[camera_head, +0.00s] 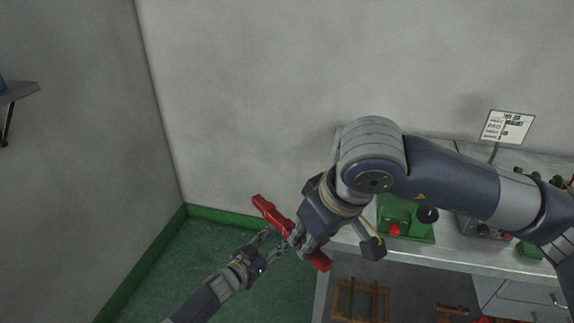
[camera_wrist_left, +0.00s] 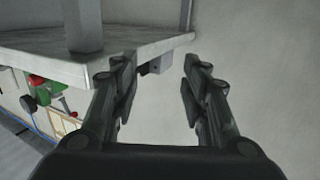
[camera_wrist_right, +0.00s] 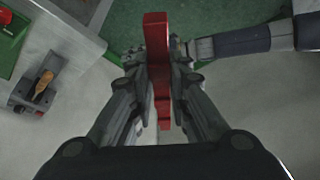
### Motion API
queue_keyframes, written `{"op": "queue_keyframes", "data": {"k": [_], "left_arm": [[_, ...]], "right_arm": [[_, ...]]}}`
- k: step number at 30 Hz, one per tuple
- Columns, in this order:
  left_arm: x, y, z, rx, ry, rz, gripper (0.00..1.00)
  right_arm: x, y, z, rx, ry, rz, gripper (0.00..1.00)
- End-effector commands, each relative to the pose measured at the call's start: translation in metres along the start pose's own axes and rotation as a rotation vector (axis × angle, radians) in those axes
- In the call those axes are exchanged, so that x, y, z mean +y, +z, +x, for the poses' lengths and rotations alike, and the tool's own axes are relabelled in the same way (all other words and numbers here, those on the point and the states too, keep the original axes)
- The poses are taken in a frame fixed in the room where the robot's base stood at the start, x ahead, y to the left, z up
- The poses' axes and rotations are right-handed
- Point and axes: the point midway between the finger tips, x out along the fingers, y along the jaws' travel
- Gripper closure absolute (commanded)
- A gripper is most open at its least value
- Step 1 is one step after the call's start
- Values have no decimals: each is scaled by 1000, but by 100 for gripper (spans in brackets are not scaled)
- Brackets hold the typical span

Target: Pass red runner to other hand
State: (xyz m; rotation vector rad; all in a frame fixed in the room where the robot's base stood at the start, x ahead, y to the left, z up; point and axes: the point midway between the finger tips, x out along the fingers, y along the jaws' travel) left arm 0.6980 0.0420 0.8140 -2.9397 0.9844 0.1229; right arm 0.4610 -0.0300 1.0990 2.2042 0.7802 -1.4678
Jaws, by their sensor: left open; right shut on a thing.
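The red runner (camera_head: 274,215) is a long red bar, held tilted in front of the wall, left of the bench. My right gripper (camera_head: 298,240) is shut on it near its middle. In the right wrist view the runner (camera_wrist_right: 156,50) stands between the fingers of my right gripper (camera_wrist_right: 159,70). My left gripper (camera_head: 268,246) is open, close to the runner's left side and my right fingers; whether it touches them I cannot tell. In the left wrist view my left gripper (camera_wrist_left: 158,75) has its fingers apart with nothing between them.
A bench (camera_head: 450,256) along the wall carries a green machine (camera_head: 404,218) and a sign (camera_head: 507,126). Wooden frames (camera_head: 361,300) sit below the bench top. A shelf (camera_head: 18,92) is on the left wall. The green floor (camera_head: 190,262) at left is clear.

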Motion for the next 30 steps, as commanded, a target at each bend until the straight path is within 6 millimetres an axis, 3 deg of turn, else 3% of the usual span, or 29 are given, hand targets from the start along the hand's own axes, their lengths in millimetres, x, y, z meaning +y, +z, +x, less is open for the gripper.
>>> {"op": "queue_keyframes", "data": {"k": [1,7,15,21,25,30], "left_arm": [[3,-32,13,46,42,28,58],[36,-142,46,192,240,133,58],[110,-283,55,302,596,362,58],[164,-348,35,254,861,578,58],[188,-371,14,157,1012,730,58],[206,-380,-23,-47,1187,948,58]], "right_arm": [[0,0,0,1,0,0,100],[0,0,0,1,0,0,100],[0,0,0,1,0,0,100],[0,0,0,1,0,0,100],[0,0,0,1,0,0,100],[0,0,0,1,0,0,100]]}}
